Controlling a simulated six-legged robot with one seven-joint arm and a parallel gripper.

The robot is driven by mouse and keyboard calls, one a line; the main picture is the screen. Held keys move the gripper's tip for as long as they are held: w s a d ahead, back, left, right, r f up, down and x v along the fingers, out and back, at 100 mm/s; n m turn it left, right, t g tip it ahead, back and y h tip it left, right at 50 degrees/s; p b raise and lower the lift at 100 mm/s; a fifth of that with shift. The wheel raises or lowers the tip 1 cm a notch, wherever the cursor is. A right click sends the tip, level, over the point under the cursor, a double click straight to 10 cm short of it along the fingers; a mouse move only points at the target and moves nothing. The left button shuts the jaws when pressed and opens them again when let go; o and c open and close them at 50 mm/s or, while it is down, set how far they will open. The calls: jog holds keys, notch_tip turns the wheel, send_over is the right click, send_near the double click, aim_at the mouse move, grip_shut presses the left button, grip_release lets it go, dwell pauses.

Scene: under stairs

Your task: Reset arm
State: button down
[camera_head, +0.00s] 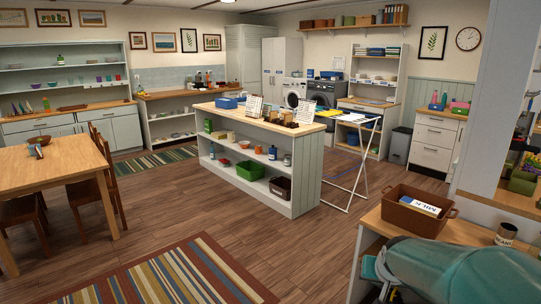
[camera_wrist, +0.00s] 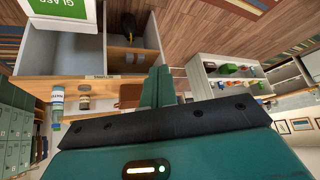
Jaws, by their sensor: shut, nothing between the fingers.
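My gripper (camera_wrist: 160,88) shows in the wrist view as two dark green fingers close together in the middle. It is shut and nothing is between the fingers. Past the fingertips is a wooden edge of a grey compartment unit (camera_wrist: 75,53), with a brown surface close to the left finger. In the head view my teal arm fills the bottom right corner, in front of a wooden-topped counter; the fingertips cannot be made out there.
A brown crate (camera_head: 408,213) with a milk carton (camera_head: 420,208) and a can (camera_head: 506,233) stand on the counter near my arm. A shelved island (camera_head: 262,150) stands mid-room beside a folding rack (camera_head: 352,160). A dining table (camera_head: 50,168) is left.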

jog(key=s+a+r+n, duration=0.1)
jog(key=s+a+r, duration=0.1)
jog(key=s, duration=0.5)
jog(key=s+a+r+n+y, duration=0.1)
jog(key=s+a+r, duration=0.1)
jog(key=s+a, duration=0.3)
jog(key=s+a+r+n+g, duration=0.1)
jog(key=s+a+r, duration=0.2)
jog(key=s, duration=0.7)
jog(key=shift+s+a, duration=0.15)
jog(key=shift+a, duration=0.2)
